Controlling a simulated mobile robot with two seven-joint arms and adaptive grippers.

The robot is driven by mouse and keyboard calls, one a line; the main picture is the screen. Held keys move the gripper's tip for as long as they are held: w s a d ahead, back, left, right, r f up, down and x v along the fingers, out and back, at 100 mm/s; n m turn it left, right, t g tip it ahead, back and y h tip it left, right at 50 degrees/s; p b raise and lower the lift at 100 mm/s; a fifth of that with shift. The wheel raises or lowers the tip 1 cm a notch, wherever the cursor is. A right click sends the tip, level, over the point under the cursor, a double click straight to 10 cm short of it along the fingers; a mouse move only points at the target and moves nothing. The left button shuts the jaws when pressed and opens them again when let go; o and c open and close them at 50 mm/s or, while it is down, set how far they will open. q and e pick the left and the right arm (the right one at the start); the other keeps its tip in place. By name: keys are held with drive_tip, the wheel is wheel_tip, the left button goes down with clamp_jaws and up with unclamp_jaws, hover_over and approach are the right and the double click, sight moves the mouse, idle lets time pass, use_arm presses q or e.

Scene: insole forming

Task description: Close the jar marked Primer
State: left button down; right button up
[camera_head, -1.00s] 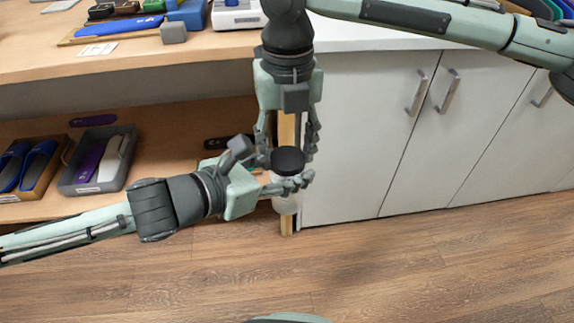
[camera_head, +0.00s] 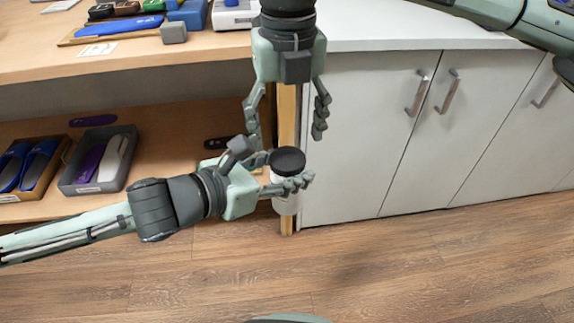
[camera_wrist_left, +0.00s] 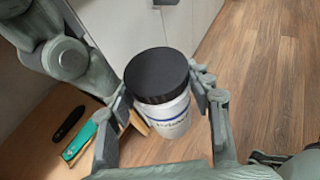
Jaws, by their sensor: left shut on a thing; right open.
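The white jar (camera_head: 285,203) with a black lid (camera_head: 287,160) is held upright in front of the cabinet edge. In the left wrist view the jar (camera_wrist_left: 172,119) carries a blue-lined label whose text is hard to read, and the black lid (camera_wrist_left: 157,75) sits on its top. My left gripper (camera_head: 284,184) is shut around the jar's body, below the lid. My right gripper (camera_head: 286,132) points down above the lid, with its fingers spread open and apart from the lid. Whether the lid is fully tightened cannot be told.
White cabinet doors (camera_head: 370,135) with handles stand to the right. A wooden shelf (camera_head: 160,140) at left holds a grey bin (camera_head: 70,187) and a box of blue insoles (camera_head: 30,170). Blocks and tools lie on the worktop (camera_head: 40,62). The wooden floor (camera_head: 400,275) is clear.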

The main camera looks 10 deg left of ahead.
sight(288, 157)
drive_tip(key=shift+r, duration=0.2)
drive_tip(key=shift+c, duration=0.3)
drive_tip(key=shift+r+n, duration=0.3)
drive_tip(key=shift+r, duration=0.15)
wheel_tip(288, 157, up, 3)
drive_tip(key=n, duration=0.2)
drive_tip(key=shift+f+n, duration=0.2)
drive_tip(key=shift+n, duration=0.1)
drive_tip(key=shift+f, duration=0.1)
drive_tip(key=shift+f, duration=3.95)
drive_tip(key=shift+c, duration=0.5)
